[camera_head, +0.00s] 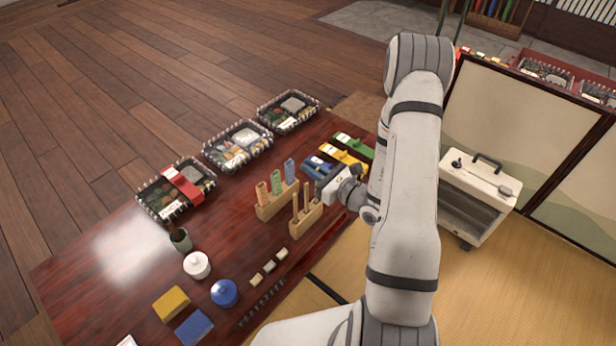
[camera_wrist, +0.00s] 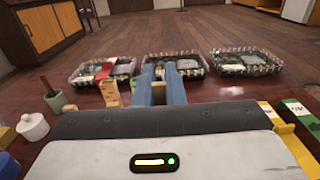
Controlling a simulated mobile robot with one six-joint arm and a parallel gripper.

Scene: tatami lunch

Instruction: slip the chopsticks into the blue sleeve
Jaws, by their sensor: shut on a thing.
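My gripper (camera_head: 312,174) is at the table's right side, close beside the wooden chopstick rack (camera_head: 306,218). In the wrist view its two blue fingers (camera_wrist: 160,88) point away from me, with a tan piece (camera_wrist: 158,95) between them that looks like the chopsticks; its shape is mostly hidden. Upright tan sticks (camera_head: 307,196) show at the rack. The blue sleeve (camera_head: 290,169) stands upright at the right end of a wooden stand (camera_head: 277,204), beside a green sleeve (camera_head: 277,181) and an orange sleeve (camera_head: 262,192). The stand is left of my gripper, apart from it.
Several clear lunch boxes (camera_head: 237,146) line the far edge; one has a red band (camera_head: 183,186). Yellow (camera_head: 343,158) and green (camera_head: 354,143) labelled bands lie behind my gripper. A white pot (camera_head: 197,265), blue pot (camera_head: 224,293) and small blocks (camera_head: 269,266) are nearer.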

